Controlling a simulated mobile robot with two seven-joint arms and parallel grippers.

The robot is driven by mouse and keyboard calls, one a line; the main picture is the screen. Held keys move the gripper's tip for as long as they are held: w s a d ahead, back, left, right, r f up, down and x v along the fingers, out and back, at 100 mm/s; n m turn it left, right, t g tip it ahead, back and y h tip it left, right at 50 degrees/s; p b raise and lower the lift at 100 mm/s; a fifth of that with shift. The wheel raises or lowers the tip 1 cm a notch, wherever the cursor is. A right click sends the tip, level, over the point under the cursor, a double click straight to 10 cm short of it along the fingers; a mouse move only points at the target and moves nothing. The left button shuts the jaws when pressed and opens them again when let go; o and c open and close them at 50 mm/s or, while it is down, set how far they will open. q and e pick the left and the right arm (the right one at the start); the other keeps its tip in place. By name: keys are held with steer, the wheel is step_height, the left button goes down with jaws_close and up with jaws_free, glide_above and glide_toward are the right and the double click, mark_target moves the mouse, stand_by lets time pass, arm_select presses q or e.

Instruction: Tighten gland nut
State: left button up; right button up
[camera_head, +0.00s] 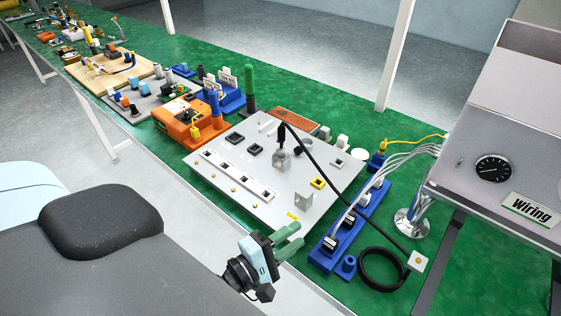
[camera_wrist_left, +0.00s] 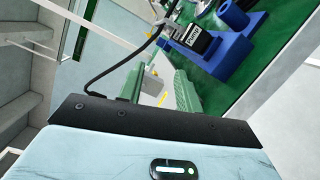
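A black upright fitting, which looks like the cable gland with its nut (camera_head: 282,133), stands on a small grey block (camera_head: 279,159) on the light grey panel (camera_head: 235,200). A black cable (camera_head: 335,185) leaves its top and runs right. The nut is too small to tell apart from the gland body. My left gripper (camera_head: 287,242) is at the panel's near edge, well short of the gland and apart from it. Its green fingers are apart with nothing between them; they also show in the left wrist view (camera_wrist_left: 158,92). My right gripper is in neither view.
A blue rack (camera_head: 325,262) with black modules stands right of the panel. The cable ends in a coil (camera_head: 380,268) and a pale square piece (camera_head: 417,262). A grey gauge box (camera_head: 500,170) is at right. An orange device (camera_head: 180,118) sits beyond the panel's left.

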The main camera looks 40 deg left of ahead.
mark_target(280, 153)
arm_select(q)
steer(key=w+a+r+n+y, duration=0.1)
steer(key=n, duration=0.1)
steer(key=w+a+r+n+t+y, duration=0.1)
steer(key=w+a+n+y, duration=0.1)
steer(key=n, duration=0.1)
steer(key=w+a+r+n+t+y, duration=0.1)
steer(key=a+n, duration=0.1)
steer(key=n, duration=0.1)
steer(key=shift+w+a+y, duration=0.15)
steer(key=shift+w+y, duration=0.1)
steer(key=shift+y, duration=0.05)
steer(key=w+a+n+y, duration=0.1)
steer(key=a+n+y, duration=0.1)
steer(key=n, duration=0.2)
steer(key=w+a+n+g+y, duration=0.1)
steer(key=a+n+y, duration=0.1)
steer(key=n, duration=0.2)
steer(key=w+a+n+y, duration=0.2)
steer(key=n, duration=0.2)
steer(key=shift+w+a+f+b, duration=0.1)
steer(key=shift+a+f+b, duration=0.1)
steer(key=shift+a+b, duration=0.15)
steer(key=shift+w+a+f+n+g, duration=0.25)
steer(key=shift+a+n+g, duration=0.25)
steer(key=shift+n, duration=0.3)
steer(key=shift+x, duration=3.9)
steer(key=shift+r, duration=0.1)
steer(key=c, duration=0.7)
